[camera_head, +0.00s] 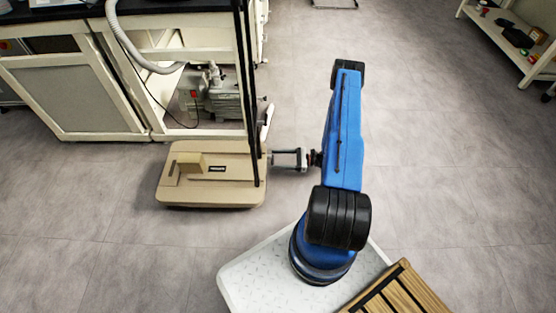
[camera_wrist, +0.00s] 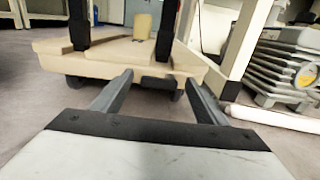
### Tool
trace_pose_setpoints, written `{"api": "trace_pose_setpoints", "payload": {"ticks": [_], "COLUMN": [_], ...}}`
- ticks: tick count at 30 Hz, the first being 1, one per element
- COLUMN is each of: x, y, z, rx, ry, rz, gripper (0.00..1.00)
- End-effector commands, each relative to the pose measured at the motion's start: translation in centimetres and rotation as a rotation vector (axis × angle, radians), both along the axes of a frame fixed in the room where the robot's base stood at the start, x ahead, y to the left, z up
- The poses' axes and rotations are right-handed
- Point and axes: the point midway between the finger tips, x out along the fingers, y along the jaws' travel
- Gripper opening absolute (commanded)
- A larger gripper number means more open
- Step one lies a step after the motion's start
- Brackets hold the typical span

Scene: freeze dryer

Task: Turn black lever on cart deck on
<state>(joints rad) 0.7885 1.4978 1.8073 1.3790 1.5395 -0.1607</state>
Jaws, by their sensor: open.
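The beige cart deck (camera_head: 210,193) stands on the floor left of my arm. In the wrist view the deck (camera_wrist: 100,62) lies ahead, and a short black piece that looks like the lever (camera_wrist: 158,83) sticks out at its near edge. My gripper (camera_wrist: 160,79) is open and empty, with one finger to each side of that piece. I cannot tell whether the fingers touch it. In the head view my gripper (camera_head: 273,160) is at the deck's right edge, and I cannot make out the lever there.
Black posts (camera_head: 250,90) rise from the deck's right side, close to my gripper. A beige block (camera_head: 191,162) sits on the deck. Behind the cart are a bench cabinet (camera_head: 75,98) and a grey pump (camera_head: 224,98).

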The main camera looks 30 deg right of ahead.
Motion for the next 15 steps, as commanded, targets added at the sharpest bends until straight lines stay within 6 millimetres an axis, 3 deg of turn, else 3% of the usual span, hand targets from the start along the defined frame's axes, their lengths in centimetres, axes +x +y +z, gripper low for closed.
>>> {"api": "trace_pose_setpoints", "payload": {"ticks": [9, 14, 15], "x": [0.10, 0.10, 0.10], "y": [0.14, 0.13, 0.13], "z": [0.00, 0.00, 0.00], "rx": [0.000, 0.000, 0.000], "ry": [0.000, 0.000, 0.000], "rz": [0.000, 0.000, 0.000], "gripper": [0.65, 0.27, 0.26]}}
